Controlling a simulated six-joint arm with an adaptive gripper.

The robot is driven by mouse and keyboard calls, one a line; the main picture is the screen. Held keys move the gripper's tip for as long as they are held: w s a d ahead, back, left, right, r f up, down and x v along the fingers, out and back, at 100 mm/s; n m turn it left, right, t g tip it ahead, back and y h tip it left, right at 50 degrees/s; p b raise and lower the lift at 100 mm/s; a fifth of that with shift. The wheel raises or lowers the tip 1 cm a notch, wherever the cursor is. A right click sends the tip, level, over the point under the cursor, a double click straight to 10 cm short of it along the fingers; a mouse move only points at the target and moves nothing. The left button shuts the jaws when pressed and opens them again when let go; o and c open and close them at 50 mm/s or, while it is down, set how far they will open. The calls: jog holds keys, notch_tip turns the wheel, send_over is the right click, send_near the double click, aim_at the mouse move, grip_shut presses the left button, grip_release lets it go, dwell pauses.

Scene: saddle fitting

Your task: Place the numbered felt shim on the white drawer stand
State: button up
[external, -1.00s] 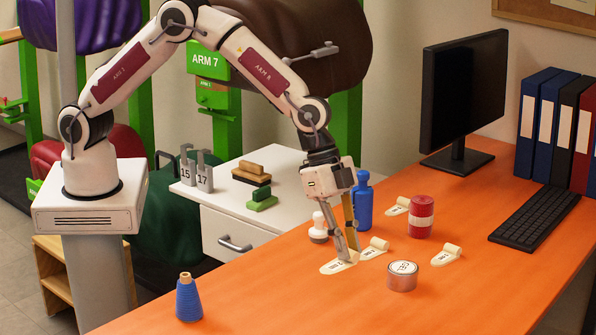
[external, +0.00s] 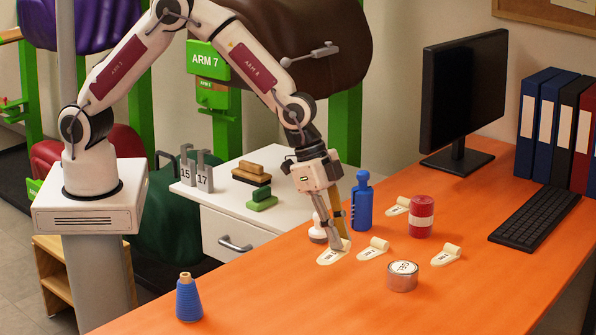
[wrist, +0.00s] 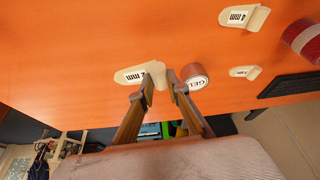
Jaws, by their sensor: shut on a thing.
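My gripper (external: 340,246) is shut on a cream felt shim (external: 330,257) with a dark printed number label, low over the orange desk. In the wrist view my fingers (wrist: 162,82) close around the thick end of the shim (wrist: 132,74); its flat labelled tongue sticks out to the left. The label is too small to read surely. The shim looks slightly raised, though the gap beneath it is hard to judge. The white drawer stand (external: 222,216) is left of my gripper, beyond the desk edge, with its drawer shut.
Other cream shims (external: 373,249) lie on the desk to the right, near a round tin (external: 402,276), a red roll (external: 421,216) and a blue bottle (external: 362,200). The stand top holds grey numbered plates (external: 204,172) and brushes or blocks (external: 252,175).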

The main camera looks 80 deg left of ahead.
jog(key=s+a+r+n+y, duration=0.1)
jog(key=s+a+r+n, duration=0.15)
jog(key=a, duration=0.95)
jog(key=s+a+r+n+y, duration=0.1)
jog(key=s+a+n, duration=0.3)
jog(key=a, duration=0.8)
jog(key=n+g+y, duration=0.2)
jog(key=n+y, duration=0.3)
jog(key=n, duration=1)
send_over(283, 207)
jog(key=d, duration=0.1)
notch_tip(283, 207, down, 18)
jog(key=shift+s+d+r, duration=0.15)
jog(key=shift+s, duration=0.2)
jog(key=shift+f, duration=3.1)
jog(key=shift+f, duration=1.9)
